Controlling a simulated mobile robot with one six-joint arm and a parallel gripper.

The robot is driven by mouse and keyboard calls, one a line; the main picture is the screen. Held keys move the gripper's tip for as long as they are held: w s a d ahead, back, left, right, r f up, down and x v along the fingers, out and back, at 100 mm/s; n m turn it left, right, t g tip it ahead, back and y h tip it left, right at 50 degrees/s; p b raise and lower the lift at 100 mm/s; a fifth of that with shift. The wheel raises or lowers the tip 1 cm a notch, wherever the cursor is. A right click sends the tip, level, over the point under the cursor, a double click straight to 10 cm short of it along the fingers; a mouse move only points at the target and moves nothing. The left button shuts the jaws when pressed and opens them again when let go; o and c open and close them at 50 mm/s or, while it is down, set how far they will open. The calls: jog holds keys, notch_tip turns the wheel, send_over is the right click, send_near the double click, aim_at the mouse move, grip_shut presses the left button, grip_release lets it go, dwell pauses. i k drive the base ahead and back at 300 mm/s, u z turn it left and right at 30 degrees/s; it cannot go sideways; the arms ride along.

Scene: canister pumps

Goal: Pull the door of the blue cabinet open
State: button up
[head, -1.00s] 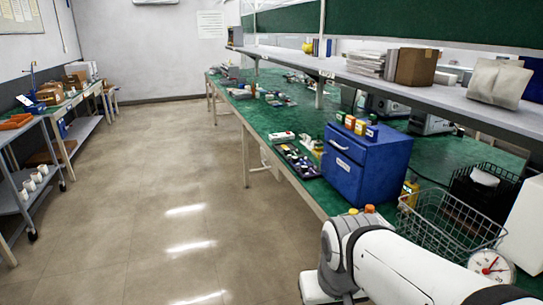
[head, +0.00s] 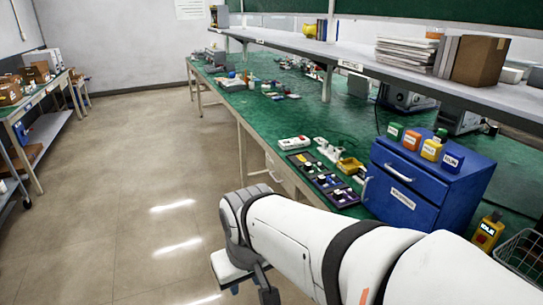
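The blue cabinet (head: 455,205) stands on the green bench at the right of the head view. Its front has an upper panel with a horizontal silver handle (head: 398,173). Below is a labelled door (head: 395,203) with an upright pale handle (head: 366,189) at its left edge. Both panels look closed. My white arm crosses the lower front of the view, and part of it hides the bench edge below the cabinet. My gripper cannot be made out in the view. No part of my arm visibly touches the cabinet.
Several small coloured boxes (head: 431,149) stand on top of the cabinet. A dark parts tray (head: 325,180) and a yellow bin (head: 350,166) lie left of it. A shelf (head: 420,75) overhangs behind. The floor at left is clear.

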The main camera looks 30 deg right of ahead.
aim_at(396, 205)
jog(key=z, duration=0.55)
jog(key=i, duration=0.95)
jog(key=z, duration=0.8)
jog(key=k, duration=0.9)
jog(key=z, duration=0.15)
jog(key=i, duration=0.9)
jog(key=u, duration=0.05)
